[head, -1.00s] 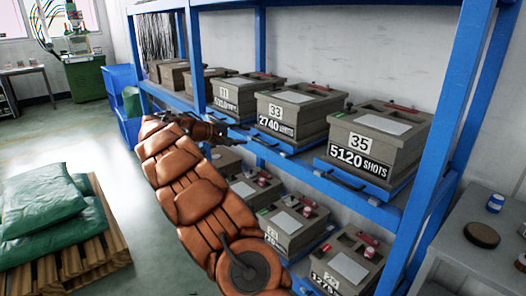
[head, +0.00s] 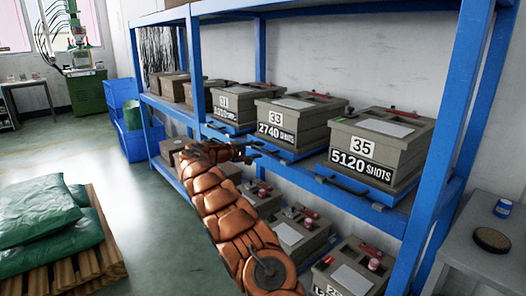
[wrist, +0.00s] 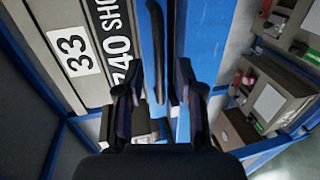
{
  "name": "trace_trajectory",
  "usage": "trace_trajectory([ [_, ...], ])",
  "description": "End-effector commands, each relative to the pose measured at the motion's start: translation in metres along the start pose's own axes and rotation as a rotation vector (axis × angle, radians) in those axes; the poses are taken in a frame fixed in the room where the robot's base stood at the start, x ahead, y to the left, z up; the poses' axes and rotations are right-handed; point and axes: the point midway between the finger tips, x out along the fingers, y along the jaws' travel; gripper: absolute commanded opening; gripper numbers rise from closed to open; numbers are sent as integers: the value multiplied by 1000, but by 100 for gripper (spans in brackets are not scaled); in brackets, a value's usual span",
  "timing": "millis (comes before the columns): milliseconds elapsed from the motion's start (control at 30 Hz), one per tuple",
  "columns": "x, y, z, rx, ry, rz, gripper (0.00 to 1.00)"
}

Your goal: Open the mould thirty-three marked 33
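Mould 33 (head: 312,112) is a grey-brown box with a white 33 label and a black 2740 SHOTS plate. It sits on a blue pull-out tray on the upper shelf, between mould 35 and a similar mould; its upper part sits flush on its lower part. In the wrist view its labelled front (wrist: 75,85) fills the left side. A dark bar handle (wrist: 155,50) on the blue tray front lies ahead of my fingers, roughly in line with the gap. My gripper (head: 252,152) is just in front of the tray edge, lower left of mould 33. In the wrist view my gripper (wrist: 157,95) is open and empty.
Mould 35 (head: 380,140) stands to the right with its own tray handle (head: 340,186). More moulds (head: 300,238) fill the lower shelf. Blue rack posts (head: 440,125) frame the shelves. A pallet with green sacks (head: 45,215) stands left; the floor (head: 150,215) between is clear.

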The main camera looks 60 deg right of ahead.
Motion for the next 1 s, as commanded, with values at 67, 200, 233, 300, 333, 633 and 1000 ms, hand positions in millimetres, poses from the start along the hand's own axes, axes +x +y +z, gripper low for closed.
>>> trace_trajectory([
  [67, 11, 0, 1, 1, -1, 0, 37],
  [200, 22, -1, 0, 2, 0, -2, 37],
  [233, 24, -1, 0, 1, 0, -2, 37],
  [300, 28, -1, 0, 0, 0, -1, 37],
  [333, 30, 0, 0, 0, 0, 0, 37],
  [633, 33, 0, 0, -1, 0, 1, 37],
  [1000, 33, 0, 0, 0, 0, 1, 10],
])
